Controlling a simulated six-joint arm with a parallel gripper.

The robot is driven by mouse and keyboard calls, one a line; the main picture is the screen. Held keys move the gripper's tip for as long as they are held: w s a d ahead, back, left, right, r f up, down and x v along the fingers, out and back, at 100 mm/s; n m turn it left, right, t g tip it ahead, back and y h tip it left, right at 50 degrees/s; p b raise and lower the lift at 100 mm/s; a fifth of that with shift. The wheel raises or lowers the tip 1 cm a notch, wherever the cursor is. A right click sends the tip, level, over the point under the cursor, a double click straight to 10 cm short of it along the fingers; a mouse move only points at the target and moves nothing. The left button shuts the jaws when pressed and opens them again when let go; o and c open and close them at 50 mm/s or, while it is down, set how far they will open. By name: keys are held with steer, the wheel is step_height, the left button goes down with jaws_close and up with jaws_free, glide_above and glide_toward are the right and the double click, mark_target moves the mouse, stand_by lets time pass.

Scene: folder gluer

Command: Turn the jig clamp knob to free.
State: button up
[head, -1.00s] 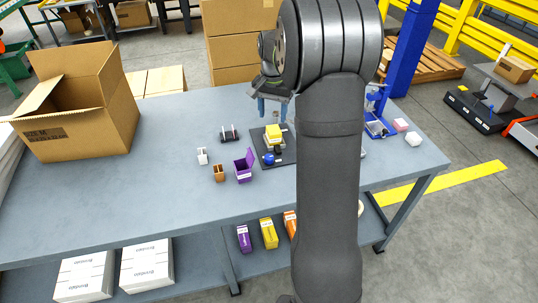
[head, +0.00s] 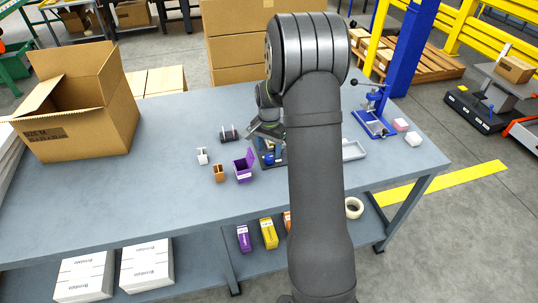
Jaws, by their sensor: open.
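The jig (head: 258,148), a dark plate on the grey workbench, shows only in part in the head view, behind my arm. A blue clamp knob (head: 268,159) is near its front left. My gripper (head: 272,147) is low over the jig, its open fingers pointing down close to the knob. I cannot tell whether they touch it or are around it. The yellow block on the jig is hidden by my gripper, and the knob's turn position is too small to read.
A purple open box (head: 243,170), a brown holder (head: 219,173), a white holder (head: 202,156) and a dark roller piece (head: 229,135) stand left of the jig. The bench's left middle is clear.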

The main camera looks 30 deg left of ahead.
mark_target(269, 156)
steer(key=shift+f, duration=1.85)
steer(key=c, duration=1)
steer(key=shift+o, duration=0.2)
